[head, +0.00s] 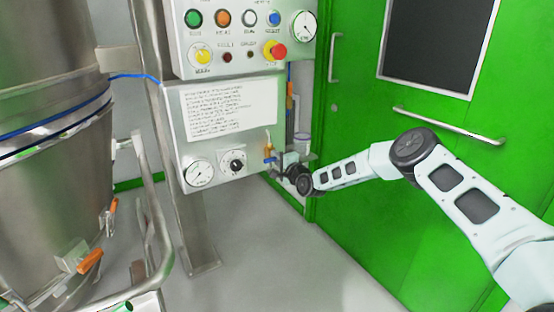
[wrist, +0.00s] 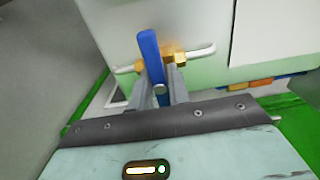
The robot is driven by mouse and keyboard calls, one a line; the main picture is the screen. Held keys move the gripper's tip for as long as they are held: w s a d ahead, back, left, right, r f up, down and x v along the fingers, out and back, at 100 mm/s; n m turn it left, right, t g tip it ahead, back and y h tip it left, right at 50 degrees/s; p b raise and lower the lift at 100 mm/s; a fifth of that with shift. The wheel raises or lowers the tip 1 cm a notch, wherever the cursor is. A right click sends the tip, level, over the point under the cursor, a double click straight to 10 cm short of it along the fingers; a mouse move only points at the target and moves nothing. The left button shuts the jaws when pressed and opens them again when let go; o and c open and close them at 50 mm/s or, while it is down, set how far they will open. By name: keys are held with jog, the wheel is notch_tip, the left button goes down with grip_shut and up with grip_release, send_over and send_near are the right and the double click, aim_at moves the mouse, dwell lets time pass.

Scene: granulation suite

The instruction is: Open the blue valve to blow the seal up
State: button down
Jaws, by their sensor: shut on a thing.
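The blue valve (wrist: 149,48) is a blue lever on a brass body (wrist: 180,60) with a bent pale pipe. In the wrist view the lever points up, leaning slightly left. My gripper (wrist: 162,88) is shut on the lower part of the lever, which is partly hidden between the fingers. In the head view the small blue valve (head: 269,160) sits at the lower right edge of the control panel, and my gripper (head: 277,164) reaches it from the right. The seal (head: 60,128) appears as a blue band around the steel vessel at left.
The panel carries buttons, a red emergency stop (head: 274,52), a printed sheet (head: 230,110), a gauge (head: 199,174) and a black knob (head: 233,162). A green door (head: 400,180) with handles stands behind my arm. The grey floor (head: 290,270) in front is clear.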

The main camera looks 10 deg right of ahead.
jog(key=shift+f, duration=0.1)
jog(key=n+b, duration=0.2)
jog(key=shift+f+n, duration=0.1)
jog(key=shift+n, duration=0.3)
jog(key=n+b, duration=0.3)
jog(key=n, duration=0.2)
jog(key=n+b, duration=0.3)
jog(key=n, duration=0.2)
jog(key=shift+n, duration=0.4)
jog(key=shift+n+b, duration=0.95)
jog(key=shift+n, duration=1.25)
jog(key=shift+d, duration=0.1)
jog(key=c, duration=1.3)
grip_release()
